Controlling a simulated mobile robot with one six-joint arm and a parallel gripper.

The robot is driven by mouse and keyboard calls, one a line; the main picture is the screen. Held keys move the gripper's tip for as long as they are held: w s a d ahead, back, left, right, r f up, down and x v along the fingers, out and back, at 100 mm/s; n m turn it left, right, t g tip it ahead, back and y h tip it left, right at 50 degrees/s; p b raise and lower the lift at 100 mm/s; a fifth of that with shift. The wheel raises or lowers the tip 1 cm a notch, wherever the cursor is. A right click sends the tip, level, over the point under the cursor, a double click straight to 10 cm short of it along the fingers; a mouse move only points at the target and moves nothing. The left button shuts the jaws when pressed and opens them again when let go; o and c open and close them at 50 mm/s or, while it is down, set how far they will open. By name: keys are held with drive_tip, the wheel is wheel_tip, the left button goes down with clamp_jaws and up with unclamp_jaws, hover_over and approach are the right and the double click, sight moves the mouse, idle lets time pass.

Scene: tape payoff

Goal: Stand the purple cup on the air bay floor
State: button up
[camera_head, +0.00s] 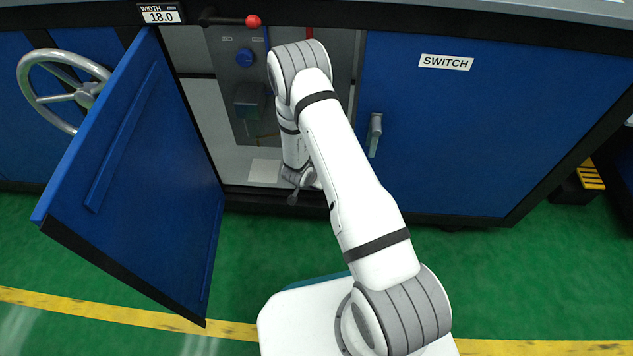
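No purple cup shows in this view. The open bay behind the swung-out blue door has a pale floor (230,163); I take it to be the air bay. A lighter square patch (264,170) lies on that floor, left of my wrist. My arm reaches from the lower right into the bay's right side, and its wrist is low at the bay's front edge. A small dark part at the wrist may belong to my gripper (293,197). The fingers cannot be made out, nor whether they hold anything. My arm hides the bay's right part.
The open blue door (140,170) juts toward me on the left. A red-tipped lever (252,21) is above. The SWITCH door (480,130) is shut.

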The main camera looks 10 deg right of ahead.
drive_tip(key=shift+f, duration=0.3)
drive_tip(key=o, duration=1)
drive_tip(key=shift+c, duration=0.2)
drive_tip(key=shift+r, duration=0.1)
